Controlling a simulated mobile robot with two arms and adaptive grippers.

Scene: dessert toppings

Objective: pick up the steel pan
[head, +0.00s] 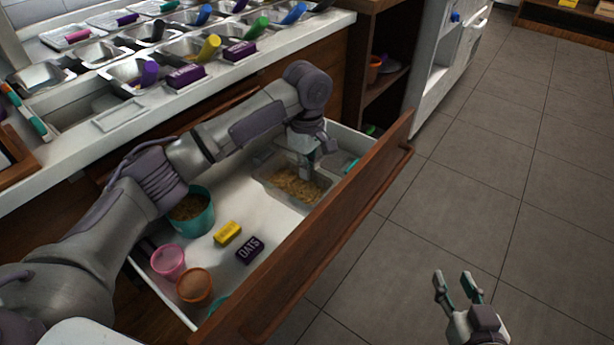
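A steel pan (270,160) with tan, grainy contents lies in the far right end of the open drawer. My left gripper (312,168) reaches down from above at the pan's far right side, with its fingers at or just over the rim. The wrist and fingers hide part of the pan, and I cannot tell whether the fingers grip the rim. More steel pans, such as an empty one (42,78), sit in the counter. My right gripper (458,290) is open and empty, over the floor at the lower right.
The drawer (335,225) also holds a teal tub (204,216), a pink cup (168,262), an orange cup (195,287), a yellow box (228,234) and a purple OATS box (249,250). Coloured-handled scoops and labels line the counter (75,150). The tiled floor (480,180) is clear.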

